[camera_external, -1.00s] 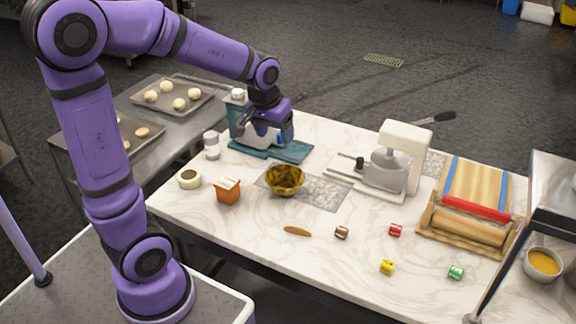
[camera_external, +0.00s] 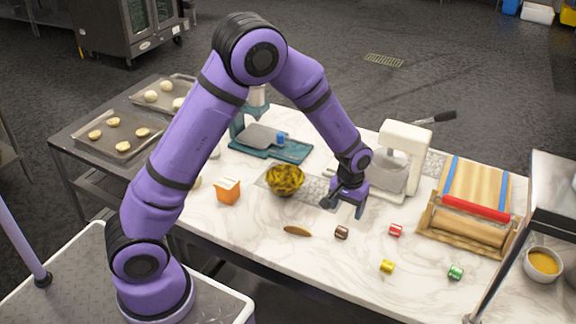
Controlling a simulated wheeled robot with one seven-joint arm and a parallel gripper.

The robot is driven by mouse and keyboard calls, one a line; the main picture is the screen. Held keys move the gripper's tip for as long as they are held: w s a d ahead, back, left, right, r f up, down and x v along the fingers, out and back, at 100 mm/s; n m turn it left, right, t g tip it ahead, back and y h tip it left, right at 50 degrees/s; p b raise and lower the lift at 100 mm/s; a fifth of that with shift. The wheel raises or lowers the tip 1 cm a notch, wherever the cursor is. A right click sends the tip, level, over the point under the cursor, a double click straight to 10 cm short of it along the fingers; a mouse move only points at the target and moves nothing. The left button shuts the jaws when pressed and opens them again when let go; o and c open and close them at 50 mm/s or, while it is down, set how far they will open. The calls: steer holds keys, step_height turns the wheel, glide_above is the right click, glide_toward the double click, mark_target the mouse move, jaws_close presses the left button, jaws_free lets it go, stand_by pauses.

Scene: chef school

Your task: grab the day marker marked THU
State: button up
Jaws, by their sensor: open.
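Several small day markers lie on the marble table: a brown one (camera_external: 341,232), a red one (camera_external: 396,230), a yellow one (camera_external: 387,266) and a green one (camera_external: 456,272). Each has a pale label, but the lettering is too small to read, so I cannot tell which is THU. My gripper (camera_external: 343,208) is open and points down, apparently empty. In the picture it is just above the brown marker and left of the red one; its height over the table is hard to tell.
A white stand mixer (camera_external: 404,140) stands right behind my gripper. A dark yellow bowl (camera_external: 285,180), an orange box (camera_external: 228,191) and a tan oblong piece (camera_external: 297,231) are to the left. A wooden board with a red roller (camera_external: 476,209) is at the right. The front table area is mostly clear.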

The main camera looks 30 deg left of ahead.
mark_target(342, 229)
steer(key=f, duration=1)
steer(key=shift+w+a, duration=0.1)
steer(key=shift+a, duration=0.2)
steer(key=c, duration=1)
